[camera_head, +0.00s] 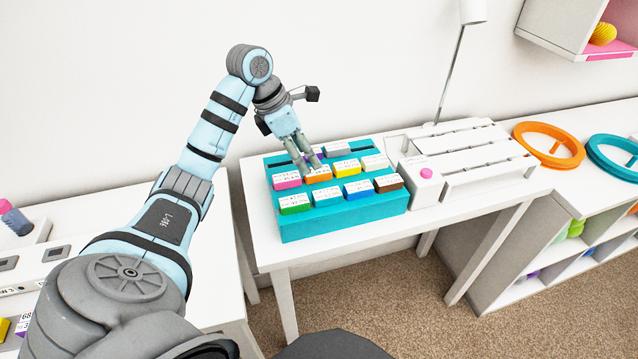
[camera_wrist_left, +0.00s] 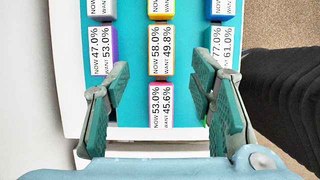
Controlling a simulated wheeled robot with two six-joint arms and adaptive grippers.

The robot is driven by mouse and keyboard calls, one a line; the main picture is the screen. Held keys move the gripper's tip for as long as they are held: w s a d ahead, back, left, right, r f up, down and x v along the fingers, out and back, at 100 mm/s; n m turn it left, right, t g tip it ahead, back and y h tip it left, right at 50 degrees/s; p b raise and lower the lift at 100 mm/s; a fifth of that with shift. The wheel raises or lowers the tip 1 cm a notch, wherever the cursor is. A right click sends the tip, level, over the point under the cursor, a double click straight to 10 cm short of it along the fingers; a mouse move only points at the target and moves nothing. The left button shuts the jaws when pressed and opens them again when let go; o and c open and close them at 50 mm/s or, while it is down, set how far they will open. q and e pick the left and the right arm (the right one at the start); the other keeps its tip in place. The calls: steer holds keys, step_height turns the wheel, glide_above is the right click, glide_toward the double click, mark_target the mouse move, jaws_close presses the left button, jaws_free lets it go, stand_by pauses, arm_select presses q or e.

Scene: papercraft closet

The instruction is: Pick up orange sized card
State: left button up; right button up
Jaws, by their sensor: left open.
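The orange card (camera_head: 319,176) stands in the middle row of a teal holder (camera_head: 340,219), between a pink card (camera_head: 287,183) and a yellow card (camera_head: 347,169). In the left wrist view the orange card (camera_wrist_left: 160,50) carries a white label reading NOW 58.0%, WANT 49.8%. My left gripper (camera_head: 307,160) is over the holder, pointing down near the orange card. In the left wrist view its fingers (camera_wrist_left: 162,72) are spread wide on either side of the line of cards, with the pink card (camera_wrist_left: 160,104) also between them. Nothing is gripped. My right gripper is not in view.
Purple (camera_wrist_left: 101,50) and light blue (camera_wrist_left: 222,48) cards stand close on either side. A white device with a pink button (camera_head: 426,173) is right of the holder. Orange (camera_head: 549,145) and teal (camera_head: 615,158) rings lie farther right. A lamp pole (camera_head: 450,75) rises behind.

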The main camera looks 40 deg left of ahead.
mark_target(314, 171)
arm_select(q)
steer(key=x, duration=0.5)
steer(key=shift+w+d+b, duration=0.1)
steer(key=shift+d+b, duration=0.15)
steer(key=shift+b, duration=0.1)
steer(key=shift+r, duration=0.1)
jaws_close()
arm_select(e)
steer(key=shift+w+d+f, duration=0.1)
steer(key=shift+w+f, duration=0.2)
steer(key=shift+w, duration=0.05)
arm_select(q)
step_height(314, 171, up, 6)
steer(key=shift+f+p, duration=0.15)
steer(key=shift+p, duration=0.8)
step_height(314, 171, up, 15)
steer(key=p, duration=1.4)
steer(key=shift+f, duration=0.25)
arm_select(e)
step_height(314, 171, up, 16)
arm_select(q)
steer(key=shift+f, duration=0.1)
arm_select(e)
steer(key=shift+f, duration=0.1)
